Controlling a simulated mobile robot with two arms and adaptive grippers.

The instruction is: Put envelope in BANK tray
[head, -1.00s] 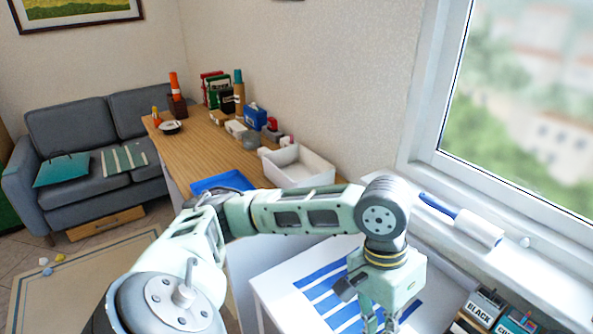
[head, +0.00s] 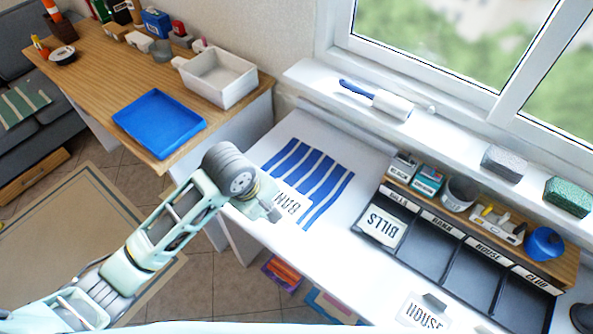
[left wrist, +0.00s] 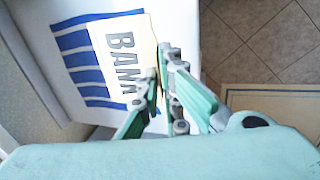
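The BANK envelope (head: 289,203) is cream with black lettering and lies at the front edge of the white table, partly over a blue-striped patch (head: 318,172). It also shows in the left wrist view (left wrist: 120,50). My left gripper (head: 272,212) is at the envelope's edge. In the left wrist view, its fingers (left wrist: 158,75) stand close together with the envelope's edge between them; whether they pinch it is unclear. The BANK tray (head: 430,246) is a black, empty compartment, second from left in the labelled row. My right gripper is out of view.
A BILLS envelope (head: 382,225) lies in the leftmost tray. A HOUSE envelope (head: 424,312) lies on the table in front of the trays. Small boxes and a cup (head: 459,192) stand behind the trays. A wooden desk at left holds a blue tray (head: 160,122).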

